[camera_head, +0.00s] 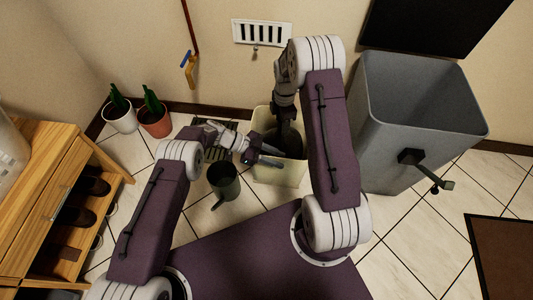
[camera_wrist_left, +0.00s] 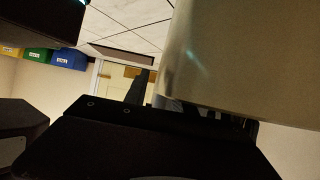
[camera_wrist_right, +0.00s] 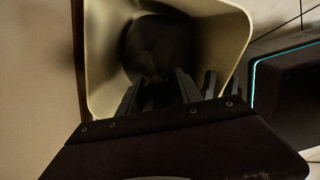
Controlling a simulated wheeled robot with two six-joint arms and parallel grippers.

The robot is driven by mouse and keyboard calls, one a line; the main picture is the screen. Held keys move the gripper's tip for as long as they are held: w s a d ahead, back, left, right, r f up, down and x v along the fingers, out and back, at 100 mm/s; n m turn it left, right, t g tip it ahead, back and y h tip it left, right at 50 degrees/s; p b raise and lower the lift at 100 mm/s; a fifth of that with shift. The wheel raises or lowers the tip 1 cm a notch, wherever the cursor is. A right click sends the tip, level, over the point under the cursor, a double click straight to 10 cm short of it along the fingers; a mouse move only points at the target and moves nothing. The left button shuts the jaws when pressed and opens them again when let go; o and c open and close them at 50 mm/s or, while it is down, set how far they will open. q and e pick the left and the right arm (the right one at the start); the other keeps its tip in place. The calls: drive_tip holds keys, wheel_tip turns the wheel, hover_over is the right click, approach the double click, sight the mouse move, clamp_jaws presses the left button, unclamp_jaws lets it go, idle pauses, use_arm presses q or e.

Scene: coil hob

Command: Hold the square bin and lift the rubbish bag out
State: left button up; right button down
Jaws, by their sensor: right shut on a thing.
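The square cream bin (camera_head: 277,177) stands on the tiled floor near the wall. Its open top shows in the right wrist view (camera_wrist_right: 104,60), with the dark rubbish bag (camera_wrist_right: 158,42) inside. My right gripper (camera_head: 287,128) reaches down into the bin from above and is shut on the top of the bag, which it partly hides in the head view. My left gripper (camera_head: 262,157) is at the bin's left front side, its fingers apart. In the left wrist view the bin's wall (camera_wrist_left: 235,60) is close and hides part of one finger; I cannot tell whether they touch.
A large grey container (camera_head: 400,130) stands to the right of the bin. Two potted plants (camera_head: 153,120), a wooden shoe rack (camera_head: 60,190) and a brown mat (camera_head: 505,255) are farther out. Bare tiles lie at the right front.

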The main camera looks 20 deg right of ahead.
use_arm(q)
drive_tip(key=shift+s+d+f, duration=0.1)
drive_tip(key=shift+s+d, duration=0.05)
drive_tip(key=shift+d, duration=0.05)
clamp_jaws()
idle(1.3)
